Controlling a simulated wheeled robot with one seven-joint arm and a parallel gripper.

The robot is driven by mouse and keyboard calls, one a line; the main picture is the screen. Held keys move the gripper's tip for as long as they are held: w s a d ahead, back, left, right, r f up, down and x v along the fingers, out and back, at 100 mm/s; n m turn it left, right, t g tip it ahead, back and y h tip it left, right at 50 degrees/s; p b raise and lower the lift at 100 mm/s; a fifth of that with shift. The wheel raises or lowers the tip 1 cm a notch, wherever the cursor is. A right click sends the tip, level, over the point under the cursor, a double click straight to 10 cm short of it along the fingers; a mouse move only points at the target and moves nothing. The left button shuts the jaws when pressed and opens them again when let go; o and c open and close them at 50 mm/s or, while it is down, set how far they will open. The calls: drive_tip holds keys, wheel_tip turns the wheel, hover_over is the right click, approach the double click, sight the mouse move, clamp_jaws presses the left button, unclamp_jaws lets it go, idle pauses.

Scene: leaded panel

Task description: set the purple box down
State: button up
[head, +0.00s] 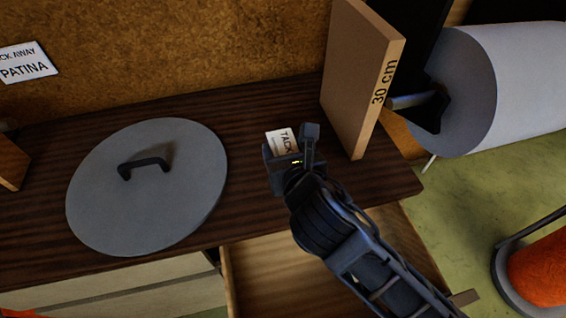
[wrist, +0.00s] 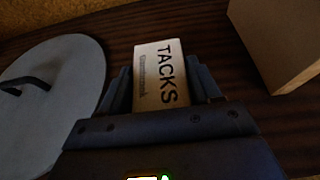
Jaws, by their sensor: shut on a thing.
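My gripper (head: 291,150) is over the dark wooden top (head: 245,190) and shut on a small pale box (head: 280,139) printed "TACKS". In the wrist view the box (wrist: 160,75) sits between the two fingers (wrist: 162,84), its printed face toward the camera. The face looks cream to tan, not purple, and no purple box shows in either view. The lower end of the box is hidden by my gripper. I cannot tell whether the box touches the wooden top.
A round grey lid (head: 150,205) with a black handle lies to the left. A tall board marked "30 cm" (head: 365,75) stands close on the right. An open drawer (head: 290,270) juts out below the front edge. A bare strip lies between lid and gripper.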

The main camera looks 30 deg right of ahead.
drive_tip(key=shift+a+f+b, duration=0.2)
drive_tip(key=shift+f+b, duration=0.2)
drive_tip(key=shift+f, duration=1.65)
drive_tip(key=shift+f, duration=0.1)
drive_tip(key=o, duration=1.1)
drive_tip(key=shift+o, duration=0.2)
drive_tip(key=v, duration=1.2)
drive_tip(key=shift+d, duration=0.1)
